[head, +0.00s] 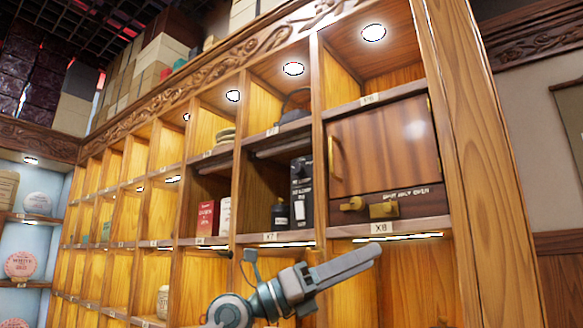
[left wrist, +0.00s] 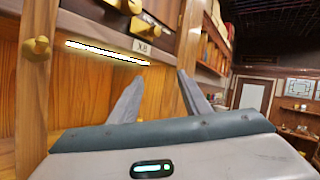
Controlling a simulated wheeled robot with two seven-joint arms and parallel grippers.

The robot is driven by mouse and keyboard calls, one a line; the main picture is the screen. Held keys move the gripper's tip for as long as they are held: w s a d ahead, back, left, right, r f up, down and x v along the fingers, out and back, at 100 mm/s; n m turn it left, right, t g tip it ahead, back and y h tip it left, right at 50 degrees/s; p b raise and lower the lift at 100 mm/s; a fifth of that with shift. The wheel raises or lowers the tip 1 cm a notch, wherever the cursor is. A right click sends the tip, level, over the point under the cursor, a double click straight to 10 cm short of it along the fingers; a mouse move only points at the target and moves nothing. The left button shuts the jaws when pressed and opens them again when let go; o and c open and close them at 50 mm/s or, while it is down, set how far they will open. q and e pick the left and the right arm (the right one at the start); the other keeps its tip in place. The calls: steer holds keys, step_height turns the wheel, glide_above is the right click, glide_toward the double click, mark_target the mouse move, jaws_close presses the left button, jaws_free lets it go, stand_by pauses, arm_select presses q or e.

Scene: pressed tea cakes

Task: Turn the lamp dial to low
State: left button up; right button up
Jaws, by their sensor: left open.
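A brass knob (left wrist: 37,47) sticks out from the wooden upright at the left of the left wrist view; it does not show in the head view. A panel under a closed cabinet door carries brass fittings (head: 383,210), which show partly at the top of the left wrist view (left wrist: 143,25). No knob has a readable low mark, and I cannot tell for sure which is the lamp dial. My left gripper (head: 374,254) is open and empty, apart from all of them, just below the X8 shelf edge. In the left wrist view its fingers (left wrist: 161,86) stand spread. My right gripper is out of view.
A lit strip (head: 398,238) runs under the shelf by the X8 label (head: 382,228). The compartment below looks empty. Left compartments hold a dark box (head: 302,192), a small jar (head: 280,214) and red packages (head: 206,217). Wooden uprights divide the shelves. A room opens at right in the wrist view.

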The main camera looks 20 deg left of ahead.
arm_select(q)
steer(key=s+a+r+n+t+y, duration=0.1)
steer(key=s+a+r+t+y, duration=0.2)
steer(key=a+r+y, duration=0.4)
steer(key=s+a+r+n+t+y, duration=0.2)
steer(key=a+r+t+y, duration=0.3)
steer(key=a+r, duration=0.9)
steer(key=shift+s+a+r+n+y, duration=0.3)
steer(key=shift+s+r+y, duration=0.45)
steer(key=shift+y, duration=0.45)
steer(key=shift+s+f, duration=0.1)
steer(key=shift+f, duration=0.05)
steer(key=shift+d, duration=0.1)
